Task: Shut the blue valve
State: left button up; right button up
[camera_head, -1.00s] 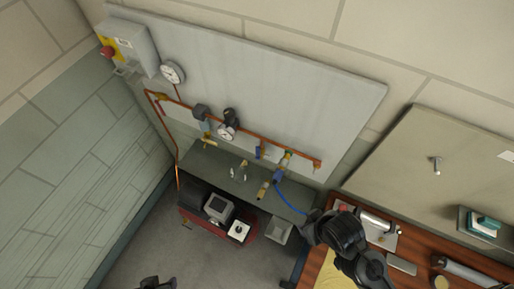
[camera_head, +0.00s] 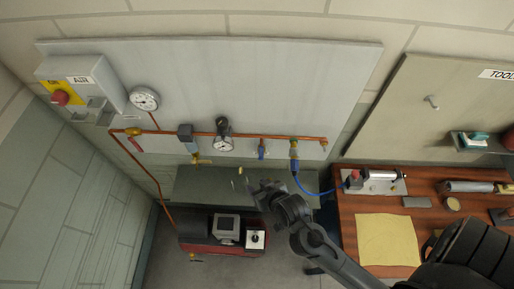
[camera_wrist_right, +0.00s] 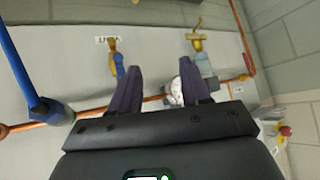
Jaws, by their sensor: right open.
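The blue valve (camera_head: 262,149) is a small blue handle hanging just below the copper pipe on the grey wall panel. In the right wrist view, the blue handle (camera_wrist_right: 119,66) shows with a brass part beside a small white label. My right gripper (camera_head: 258,187) is in front of the panel, below the valve in the head view. In the right wrist view, its open fingers (camera_wrist_right: 160,72) have nothing between them; the blue handle shows just beside the left fingertip, and I cannot tell the depth gap. My left gripper is not in view.
The copper pipe (camera_head: 168,132) carries a gauge (camera_head: 145,98), a regulator (camera_head: 223,132) and a coupling with a blue hose (camera_head: 304,187). A dark shelf (camera_head: 205,183) and a red compressor (camera_head: 200,240) stand below. A wooden workbench (camera_head: 348,222) is at right.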

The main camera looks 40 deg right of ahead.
aim_at(261, 150)
jog(key=w+d+f+m+t+h+b, duration=0.1)
jog(key=w+d+m+h, duration=0.1)
jog(key=w+d+h, duration=0.2)
jog(key=w+d+m+t+h+b, duration=0.1)
jog(key=w+d+m+h+b, duration=0.1)
jog(key=w+d+h, duration=0.1)
jog(key=w+d+f+m+t+h+b, duration=0.1)
jog(key=w+d+m+t+h, duration=0.1)
jog(key=w+d+h, duration=0.2)
jog(key=shift+w+d+f+h, duration=0.2)
jog(key=shift+w+d, duration=0.1)
jog(key=shift+w, duration=0.2)
jog(key=shift+w+d+f+h, duration=0.15)
jog(key=shift+w+d, duration=0.15)
jog(key=shift+w, duration=0.2)
grip_shut()
